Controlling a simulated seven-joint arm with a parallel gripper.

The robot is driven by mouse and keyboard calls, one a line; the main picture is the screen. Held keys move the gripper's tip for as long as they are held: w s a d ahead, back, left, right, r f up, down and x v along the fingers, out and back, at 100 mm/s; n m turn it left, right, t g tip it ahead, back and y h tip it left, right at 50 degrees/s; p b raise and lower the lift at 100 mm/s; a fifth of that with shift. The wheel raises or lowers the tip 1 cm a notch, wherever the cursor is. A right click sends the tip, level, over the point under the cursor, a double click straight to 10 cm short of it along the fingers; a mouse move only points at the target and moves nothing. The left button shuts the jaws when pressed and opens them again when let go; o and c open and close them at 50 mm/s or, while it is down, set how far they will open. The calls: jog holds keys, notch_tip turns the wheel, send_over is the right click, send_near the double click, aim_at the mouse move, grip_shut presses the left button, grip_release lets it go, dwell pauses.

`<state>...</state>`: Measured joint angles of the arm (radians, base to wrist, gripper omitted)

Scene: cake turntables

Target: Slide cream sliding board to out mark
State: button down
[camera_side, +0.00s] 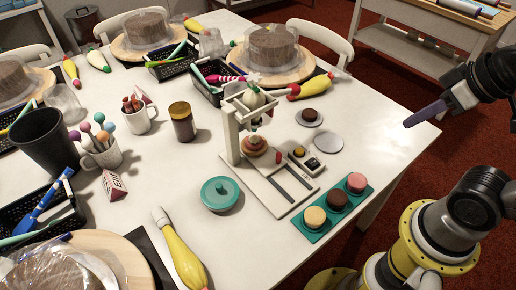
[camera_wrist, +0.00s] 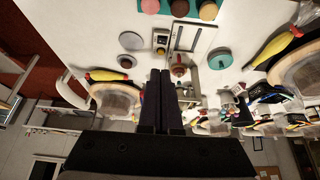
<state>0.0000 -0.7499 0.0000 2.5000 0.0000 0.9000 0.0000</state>
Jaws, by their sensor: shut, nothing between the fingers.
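The cream sliding board (camera_side: 281,186) lies flat at the foot of a cream upright frame (camera_side: 232,137) on the white table. Two dark strips run along its near part. A round pinkish-brown cake (camera_side: 255,145) sits on it under the frame. A small red piece (camera_side: 278,157) stands beside the cake; I cannot tell whether it is a mark. No out mark can be made out. The board also shows in the wrist view (camera_wrist: 205,38). My gripper (camera_side: 408,123) is shut and empty, above and right of the board, well apart from it. Its dark fingers (camera_wrist: 160,73) fill the wrist view's middle.
A small control box (camera_side: 305,161) adjoins the board's right side. A teal tray (camera_side: 318,221) with three small cakes lies just in front. A teal lidded pot (camera_side: 220,193) stands left. A grey disc (camera_side: 329,143) and plated cake (camera_side: 310,117) lie right. The right table corner is clear.

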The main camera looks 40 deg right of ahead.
jog(key=c, duration=1.3)
grip_release()
jog(key=o, duration=0.5)
jog(key=w+r, duration=0.2)
jog(key=r, duration=0.1)
jog(key=shift+w+m+t, duration=0.3)
jog(key=shift+o, duration=0.2)
jog(key=w+r, duration=0.1)
jog(key=w, duration=0.5)
jog(key=shift+a+r, duration=0.3)
jog(key=shift+a, duration=0.05)
jog(key=g, duration=0.6)
send_over(279, 154)
notch_tip(279, 154, down, 22)
jog(key=shift+f, duration=0.1)
notch_tip(279, 154, down, 9)
jog(key=shift+r, duration=0.2)
jog(key=shift+f, duration=0.15)
jog(key=shift+c, duration=0.4)
grip_shut()
